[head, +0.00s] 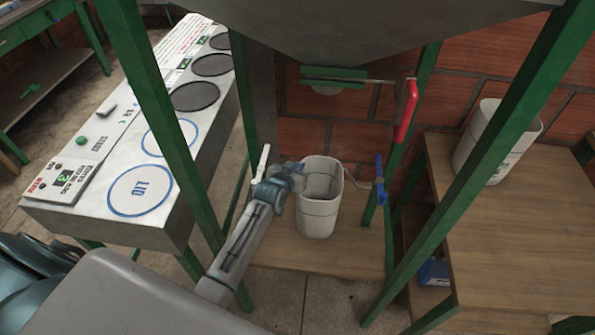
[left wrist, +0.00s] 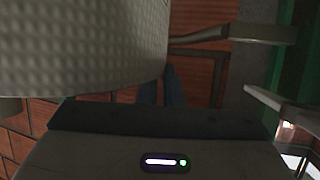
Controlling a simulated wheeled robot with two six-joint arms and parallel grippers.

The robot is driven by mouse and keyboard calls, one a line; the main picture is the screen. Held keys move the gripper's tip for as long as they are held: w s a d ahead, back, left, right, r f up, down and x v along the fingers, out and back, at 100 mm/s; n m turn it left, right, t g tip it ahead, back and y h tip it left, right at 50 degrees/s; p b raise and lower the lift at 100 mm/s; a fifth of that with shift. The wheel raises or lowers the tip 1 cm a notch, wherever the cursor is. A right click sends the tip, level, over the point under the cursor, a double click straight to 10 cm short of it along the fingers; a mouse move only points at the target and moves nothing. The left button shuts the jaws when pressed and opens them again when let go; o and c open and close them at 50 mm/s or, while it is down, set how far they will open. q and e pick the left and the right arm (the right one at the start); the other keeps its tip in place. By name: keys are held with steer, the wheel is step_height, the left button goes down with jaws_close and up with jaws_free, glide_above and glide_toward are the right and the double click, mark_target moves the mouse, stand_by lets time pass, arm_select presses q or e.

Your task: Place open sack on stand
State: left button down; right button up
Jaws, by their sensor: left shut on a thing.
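The open sack (head: 318,212) is pale, upright and open at the top. In the head view it is in front of the brick wall, below the grey hopper (head: 390,25). My left gripper (head: 299,174) is at the sack's upper left edge and is shut on it. The sack's textured side fills the upper left of the left wrist view (left wrist: 75,45). The wooden stand board (head: 290,255) lies below the sack; I cannot tell whether the sack's bottom touches it. A grey rod with a blue handle (head: 380,182) is right of the sack. My right gripper is not in view.
Green posts (head: 500,155) frame the space. A white handle (head: 261,160) is left of my gripper and a red lever (head: 407,110) hangs above right. Another pale sack (head: 490,145) stands on the right table (head: 520,230). A panel with round pads (head: 125,150) is at left.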

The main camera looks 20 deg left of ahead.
arm_select(q)
steer(key=c, duration=1.6)
jaws_free()
steer(key=shift+s+r, duration=0.1)
steer(key=b+v, duration=0.1)
steer(key=v, duration=1.1)
